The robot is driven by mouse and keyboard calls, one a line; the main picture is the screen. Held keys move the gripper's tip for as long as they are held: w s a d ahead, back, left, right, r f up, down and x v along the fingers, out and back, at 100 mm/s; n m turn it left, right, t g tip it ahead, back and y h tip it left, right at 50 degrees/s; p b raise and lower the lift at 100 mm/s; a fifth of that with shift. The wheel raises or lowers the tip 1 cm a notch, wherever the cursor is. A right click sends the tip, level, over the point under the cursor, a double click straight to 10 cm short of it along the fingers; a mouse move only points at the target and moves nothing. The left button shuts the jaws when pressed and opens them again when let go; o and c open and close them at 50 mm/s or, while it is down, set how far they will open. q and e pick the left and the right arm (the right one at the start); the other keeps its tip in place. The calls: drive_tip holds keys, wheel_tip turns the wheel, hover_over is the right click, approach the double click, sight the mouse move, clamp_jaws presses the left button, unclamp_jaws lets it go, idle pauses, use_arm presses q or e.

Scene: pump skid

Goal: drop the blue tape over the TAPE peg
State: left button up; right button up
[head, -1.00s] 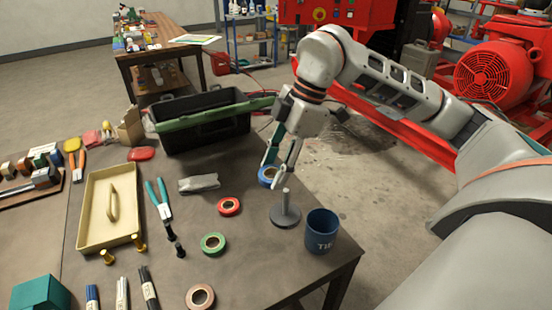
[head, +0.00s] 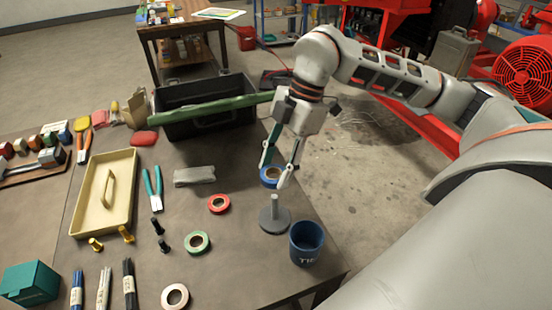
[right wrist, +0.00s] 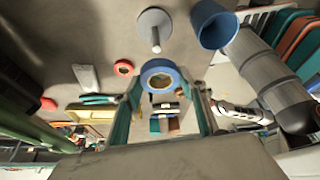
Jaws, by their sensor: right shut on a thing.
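The blue tape (head: 270,176) is held between the fingers of my right gripper (head: 277,178), above the table. In the right wrist view the blue tape (right wrist: 161,77) shows its open hole, between the two fingertips. The peg (head: 274,213) is a grey upright post on a round base near the table's right edge. In the head view the tape appears just beyond the peg's top, apart from it. The peg (right wrist: 155,32) also shows in the right wrist view, clear of the tape. No TAPE label is readable. My left gripper is not in view.
A blue cup (head: 306,243) stands close beside the peg. Red tape (head: 219,204), green tape (head: 197,242) and pinkish tape (head: 175,296) lie to the left. A grey block (head: 194,176) and a black toolbox (head: 190,130) with a green edge are farther back.

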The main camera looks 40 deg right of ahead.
drive_tip(key=shift+d+f, duration=0.1)
drive_tip(key=shift+d, duration=0.05)
drive_tip(key=shift+f, duration=0.15)
drive_tip(key=shift+f+b, duration=0.95)
drive_tip(key=shift+f, duration=0.2)
drive_tip(key=shift+f+b, duration=0.8)
drive_tip(key=shift+f, duration=0.35)
drive_tip(key=shift+f, duration=0.4)
drive_tip(key=o, duration=1.1)
drive_tip(key=shift+c, duration=0.2)
